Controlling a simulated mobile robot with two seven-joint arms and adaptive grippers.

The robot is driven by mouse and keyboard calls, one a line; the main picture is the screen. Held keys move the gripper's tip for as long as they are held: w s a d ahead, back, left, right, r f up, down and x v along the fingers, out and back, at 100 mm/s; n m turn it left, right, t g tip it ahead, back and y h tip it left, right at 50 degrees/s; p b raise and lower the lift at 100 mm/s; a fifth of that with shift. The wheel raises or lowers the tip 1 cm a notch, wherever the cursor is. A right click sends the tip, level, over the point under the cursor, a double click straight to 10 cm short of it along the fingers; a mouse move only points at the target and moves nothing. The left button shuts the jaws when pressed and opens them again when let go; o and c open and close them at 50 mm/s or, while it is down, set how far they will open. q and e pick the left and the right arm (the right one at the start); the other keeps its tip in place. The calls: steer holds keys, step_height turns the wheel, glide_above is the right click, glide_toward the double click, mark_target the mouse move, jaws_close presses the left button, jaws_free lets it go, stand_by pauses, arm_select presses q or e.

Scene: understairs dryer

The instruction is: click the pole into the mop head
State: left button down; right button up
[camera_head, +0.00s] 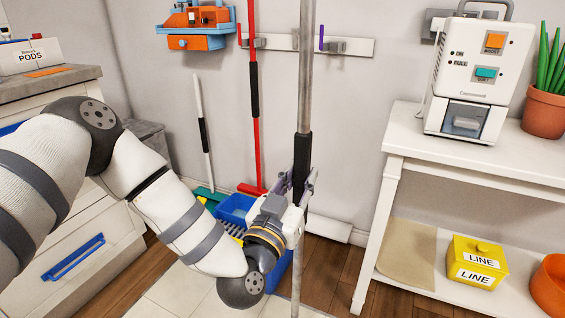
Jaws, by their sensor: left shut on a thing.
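The pole (305,70) is a grey metal shaft with a black grip sleeve (302,155). It stands nearly upright, running out of the top of the head view and down to its bottom edge. My left gripper (301,187) is shut around the pole at the lower part of the black sleeve. The pole's lower end is out of view or hidden, and I cannot make out a mop head. My right gripper is not in view.
A blue bucket (234,209) stands behind my left arm. A red-handled tool (254,140) and a white-handled broom (201,120) are at the wall. A white shelf table (400,148) is at right, a drawer cabinet (40,225) at left.

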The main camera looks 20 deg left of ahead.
arm_select(q)
steer(key=shift+s+d+f, duration=0.1)
steer(key=shift+s+d, duration=0.05)
steer(key=shift+s, duration=0.15)
steer(key=shift+s+f, duration=0.1)
steer(key=shift+f, duration=0.05)
step_height(320, 180, down, 5)
steer(key=b, duration=0.4)
steer(key=shift+b, duration=0.4)
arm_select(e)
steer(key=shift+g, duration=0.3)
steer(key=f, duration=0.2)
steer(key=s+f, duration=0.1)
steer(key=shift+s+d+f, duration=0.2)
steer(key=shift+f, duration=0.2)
arm_select(q)
steer(key=shift+f, duration=0.3)
